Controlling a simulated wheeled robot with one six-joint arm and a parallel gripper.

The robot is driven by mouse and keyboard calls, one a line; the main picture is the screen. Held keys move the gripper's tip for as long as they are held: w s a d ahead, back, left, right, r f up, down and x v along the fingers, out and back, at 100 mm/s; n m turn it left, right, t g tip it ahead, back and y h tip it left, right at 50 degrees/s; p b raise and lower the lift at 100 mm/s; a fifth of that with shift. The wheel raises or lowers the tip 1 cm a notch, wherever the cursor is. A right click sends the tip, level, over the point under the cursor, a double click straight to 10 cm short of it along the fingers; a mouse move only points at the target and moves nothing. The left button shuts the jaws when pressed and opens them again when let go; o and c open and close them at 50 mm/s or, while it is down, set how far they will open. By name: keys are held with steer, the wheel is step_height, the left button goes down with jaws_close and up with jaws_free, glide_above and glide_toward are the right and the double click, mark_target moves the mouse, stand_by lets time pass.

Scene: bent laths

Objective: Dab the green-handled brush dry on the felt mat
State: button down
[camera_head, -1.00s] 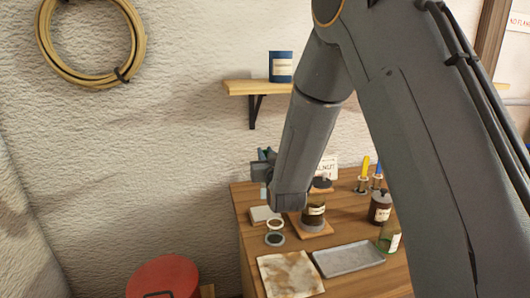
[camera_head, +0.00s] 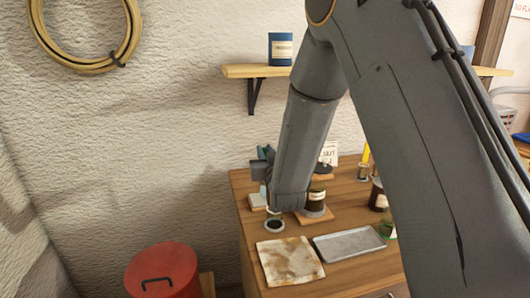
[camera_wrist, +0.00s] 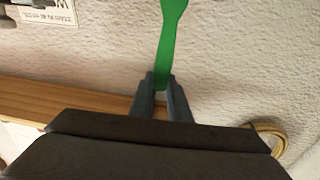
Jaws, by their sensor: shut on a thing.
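My gripper (camera_wrist: 160,84) is shut on the green handle of the brush (camera_wrist: 170,40) in the wrist view. The handle runs up from between the fingers and out of the top of the frame. Its bristles cannot be made out. In the head view my gripper (camera_head: 263,166) is over the table's far left corner, and the brush cannot be made out there. The felt mat (camera_head: 290,262), cream with brown stains, lies flat at the table's front left, nearer the camera than the gripper.
A grey metal tray (camera_head: 348,244) lies right of the mat. A small dark-topped pot (camera_head: 274,226) and a labelled jar (camera_head: 316,197) stand behind them. A yellow brush handle (camera_head: 365,152) shows at the back. A red lidded bin (camera_head: 162,272) stands left of the table (camera_head: 248,208).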

steer(key=shift+f+b, duration=0.5)
steer(key=shift+f, duration=0.1)
stand_by(2.0)
